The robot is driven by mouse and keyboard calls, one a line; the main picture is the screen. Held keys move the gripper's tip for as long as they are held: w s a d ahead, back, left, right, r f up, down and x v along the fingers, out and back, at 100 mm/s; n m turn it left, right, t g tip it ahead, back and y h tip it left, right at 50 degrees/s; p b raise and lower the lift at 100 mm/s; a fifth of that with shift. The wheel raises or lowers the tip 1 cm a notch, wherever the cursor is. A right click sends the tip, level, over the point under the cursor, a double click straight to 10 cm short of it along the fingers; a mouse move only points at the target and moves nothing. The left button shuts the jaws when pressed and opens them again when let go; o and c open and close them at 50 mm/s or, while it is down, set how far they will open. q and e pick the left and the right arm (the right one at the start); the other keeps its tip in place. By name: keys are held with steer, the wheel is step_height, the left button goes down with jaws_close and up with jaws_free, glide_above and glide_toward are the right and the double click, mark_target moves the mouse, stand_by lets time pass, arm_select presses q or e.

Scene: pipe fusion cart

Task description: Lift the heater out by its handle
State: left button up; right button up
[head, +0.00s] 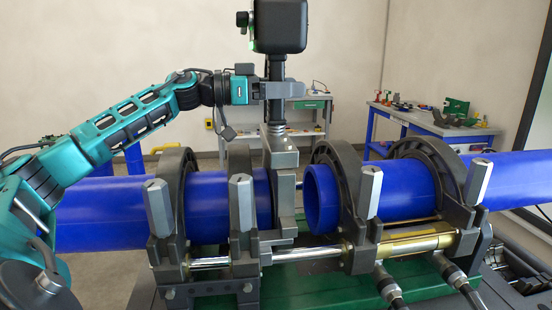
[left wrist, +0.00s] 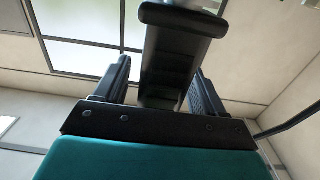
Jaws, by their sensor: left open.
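The heater (head: 285,195) stands upright as a grey plate between the two blue pipe ends, with a post rising from it to a black box (head: 280,25) on top. Its dark upright handle (head: 275,70) is below that box. My left gripper (head: 290,89) reaches in from the left, level, with its fingers at the handle just under the box. In the left wrist view the handle (left wrist: 175,65) stands between the two spread fingers of my left gripper (left wrist: 160,78). The jaws are open; whether either finger touches the handle I cannot tell. My right gripper does not show.
The left blue pipe (head: 100,213) and right blue pipe (head: 405,190) lie in dark clamp rings (head: 341,180) on the cart. Upright clamp bolts (head: 369,190) stand in front. Benches with tools (head: 430,120) are against the back wall.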

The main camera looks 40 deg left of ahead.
arm_select(q)
steer(key=shift+c, duration=0.5)
jaws_close()
